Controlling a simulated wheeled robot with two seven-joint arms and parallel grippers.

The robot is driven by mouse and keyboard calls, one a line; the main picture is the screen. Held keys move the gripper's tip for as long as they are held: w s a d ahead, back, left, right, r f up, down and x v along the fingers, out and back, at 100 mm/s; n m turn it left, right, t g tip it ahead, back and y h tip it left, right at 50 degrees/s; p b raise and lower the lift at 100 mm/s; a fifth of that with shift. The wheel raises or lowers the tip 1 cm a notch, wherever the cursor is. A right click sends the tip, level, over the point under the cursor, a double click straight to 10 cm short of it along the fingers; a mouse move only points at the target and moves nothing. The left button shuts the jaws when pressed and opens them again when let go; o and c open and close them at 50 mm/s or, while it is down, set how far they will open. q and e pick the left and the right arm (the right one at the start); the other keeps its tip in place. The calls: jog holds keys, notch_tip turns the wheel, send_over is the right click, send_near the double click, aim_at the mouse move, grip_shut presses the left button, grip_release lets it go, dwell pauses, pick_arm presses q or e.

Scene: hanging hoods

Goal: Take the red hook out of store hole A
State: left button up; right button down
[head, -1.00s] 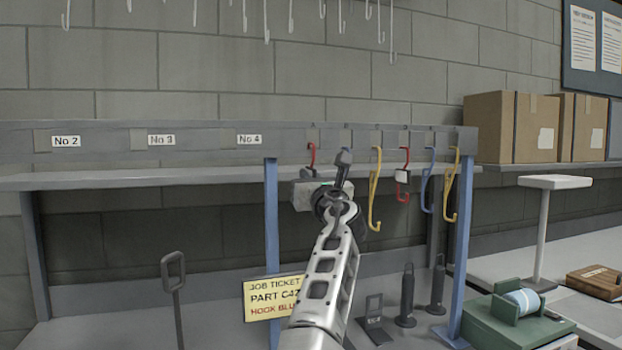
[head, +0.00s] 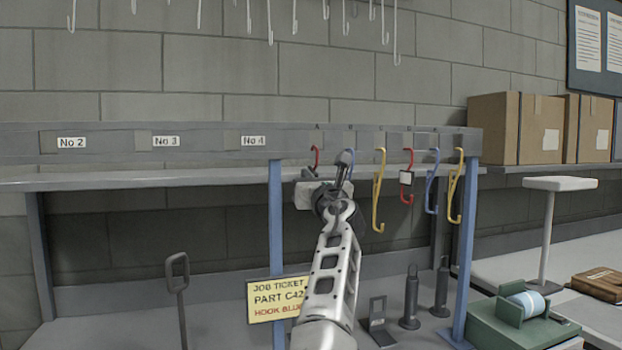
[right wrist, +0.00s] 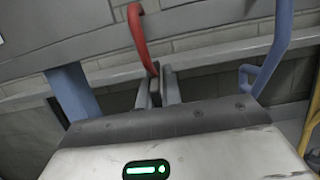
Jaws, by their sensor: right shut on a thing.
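The red hook (head: 315,157) is at store hole A, at the left end of the lettered holes on the grey rail. Its upper part shows in the right wrist view (right wrist: 139,35), rising to the rail. My right gripper (head: 310,173) is below the rail, its fingers (right wrist: 161,88) shut on the lower part of this hook. The hook's lower end is hidden by the fingers and gripper body. I cannot tell whether its top is still seated in the hole. My left gripper is not in view.
A blue hook (right wrist: 275,50) hangs close to the right of my gripper. Farther right hang a yellow hook (head: 379,190), a tagged red hook (head: 408,160), another blue hook (head: 431,185) and another yellow hook (head: 455,190). A blue post (head: 275,215) stands at left below the rail.

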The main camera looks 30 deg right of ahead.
jog(key=shift+r, duration=0.2)
jog(key=shift+f, duration=0.35)
dwell(0.4)
jog(key=c, duration=1.5)
grip_release()
jog(key=v, duration=1.6)
jog(key=shift+b, duration=0.4)
jog(key=shift+f, duration=0.2)
